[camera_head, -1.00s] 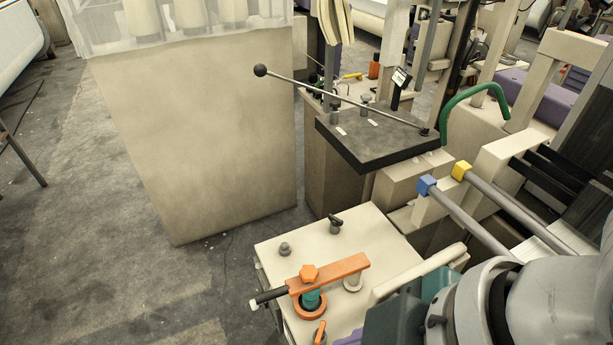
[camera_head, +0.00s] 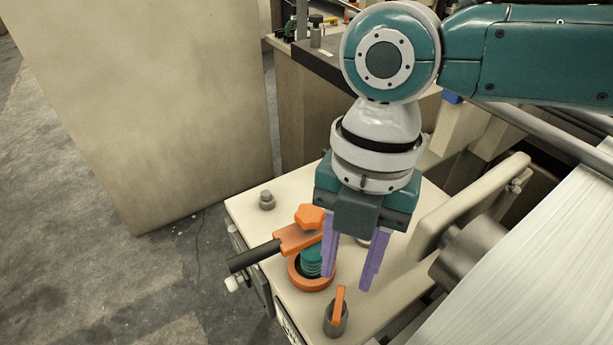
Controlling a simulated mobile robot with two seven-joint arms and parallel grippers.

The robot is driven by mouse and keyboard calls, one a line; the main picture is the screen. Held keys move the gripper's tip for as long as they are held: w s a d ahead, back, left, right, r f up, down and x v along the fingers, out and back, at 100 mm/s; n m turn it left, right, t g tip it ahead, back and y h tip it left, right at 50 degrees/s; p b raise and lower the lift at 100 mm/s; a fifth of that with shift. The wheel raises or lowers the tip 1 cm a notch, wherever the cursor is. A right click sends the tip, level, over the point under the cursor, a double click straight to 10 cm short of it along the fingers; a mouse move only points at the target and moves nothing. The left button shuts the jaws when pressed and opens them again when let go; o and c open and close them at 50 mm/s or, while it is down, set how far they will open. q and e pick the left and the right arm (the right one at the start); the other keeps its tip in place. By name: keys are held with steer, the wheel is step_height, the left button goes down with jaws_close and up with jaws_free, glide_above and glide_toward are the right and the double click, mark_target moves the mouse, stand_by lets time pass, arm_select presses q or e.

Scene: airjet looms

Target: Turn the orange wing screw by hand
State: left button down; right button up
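The orange wing screw (camera_head: 340,303) stands upright on a short grey round base near the front of the cream machine top (camera_head: 385,318). My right gripper (camera_head: 346,281) points down above and a little behind the wing screw in the picture. Its two purple fingers are spread with a clear gap between them, and nothing shows held. The fingertips look close to the screw's top, but I cannot tell whether they touch it. The gripper hides part of the orange lever. My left gripper is not in view.
An orange star knob (camera_head: 310,217) tops the orange lever with a black handle (camera_head: 254,256), left of the fingers. An orange ring (camera_head: 301,281) surrounds a green coiled part. A grey knob (camera_head: 266,200) sits farther back. A cream padded bar (camera_head: 470,205) rises at right.

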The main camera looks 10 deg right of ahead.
mark_target(339, 303)
steer(key=f+b, duration=0.1)
steer(key=f, duration=0.1)
steer(key=f+b, duration=0.3)
steer(key=shift+s+a+f+b, duration=0.25)
steer(key=shift+s+f+b, duration=0.05)
steer(key=shift+s+f, duration=0.1)
steer(key=shift+r, duration=0.1)
jaws_close()
